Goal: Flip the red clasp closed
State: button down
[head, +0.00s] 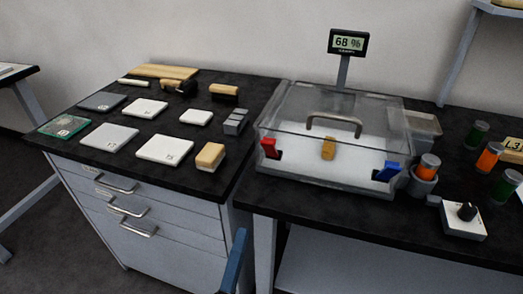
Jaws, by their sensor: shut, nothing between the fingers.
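The red clasp (268,148) is on the front left of a clear-lidded box (300,180) on the right-hand bench. It is tilted, with its upper end leaning left; a dark catch shows beside its lower end. I cannot tell for certain whether it is latched. The blue clasp (388,172) is at the box's front right and also slants. The transparent lid (290,105) is down on the box and carries a grey arched handle (334,122). A small gold-brown piece (328,149) shows at the middle of the box. My gripper is not in view.
A display reading 68 % (348,43) stands behind the box. Right of it are a capped jar in a holder (425,170), other jars and a knob box (464,218). The left drawer cabinet's top (195,150) holds several tiles and blocks. A narrow bench strip before the box is clear.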

aim_at(266, 145)
jog(key=p+x, duration=0.1)
jog(key=x, duration=1.3)
jog(key=shift+p, duration=0.35)
jog(key=shift+r+p, duration=0.1)
jog(key=shift+p, duration=0.2)
